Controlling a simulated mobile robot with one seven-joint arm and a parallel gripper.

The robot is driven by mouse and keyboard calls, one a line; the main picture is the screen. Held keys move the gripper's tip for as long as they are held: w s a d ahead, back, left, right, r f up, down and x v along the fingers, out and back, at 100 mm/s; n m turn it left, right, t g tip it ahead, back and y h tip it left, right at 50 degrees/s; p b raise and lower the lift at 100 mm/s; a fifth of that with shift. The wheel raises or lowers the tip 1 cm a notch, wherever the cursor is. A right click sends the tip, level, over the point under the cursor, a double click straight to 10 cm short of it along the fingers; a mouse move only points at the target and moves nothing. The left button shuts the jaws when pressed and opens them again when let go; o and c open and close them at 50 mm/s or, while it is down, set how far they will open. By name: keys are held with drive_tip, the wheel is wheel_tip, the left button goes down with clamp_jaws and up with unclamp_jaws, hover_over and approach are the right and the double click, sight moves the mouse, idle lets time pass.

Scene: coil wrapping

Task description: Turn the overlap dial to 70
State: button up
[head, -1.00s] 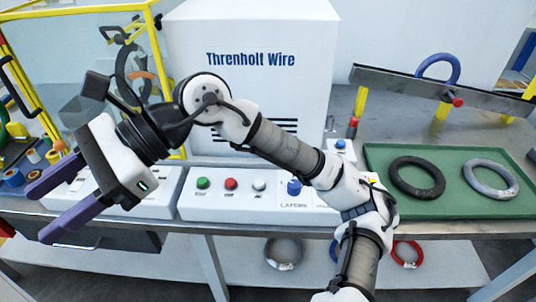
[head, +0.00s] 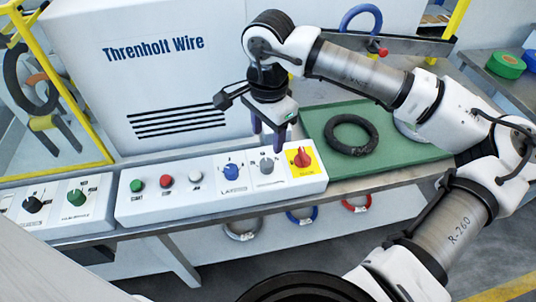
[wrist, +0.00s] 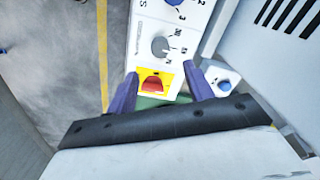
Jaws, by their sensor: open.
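A grey dial (head: 267,166) sits on the white control panel, between a blue dial (head: 230,171) marked for layers and a red switch on a yellow plate (head: 302,157). Its own label is too small to read in the head view. The grey dial also shows in the wrist view (wrist: 160,46), with small numbers beside it; its exact setting is unclear. My gripper (head: 268,143) is open and empty, pointing down over the right end of the panel. In the wrist view, its purple fingers (wrist: 162,78) flank the red switch, with the grey dial beyond the fingertips.
Green, red and white buttons (head: 166,181) line the panel's left part. Another panel with a black dial (head: 32,204) and a green dial (head: 76,197) stands farther left. A green tray (head: 405,160) holding a black coil (head: 351,134) lies right of my gripper. The white machine (head: 140,70) stands behind.

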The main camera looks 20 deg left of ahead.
sight(267, 162)
wheel_tip(267, 162, down, 9)
drive_tip(key=shift+a+p, duration=0.15)
drive_tip(key=shift+p, duration=0.55)
drive_tip(key=c, duration=1)
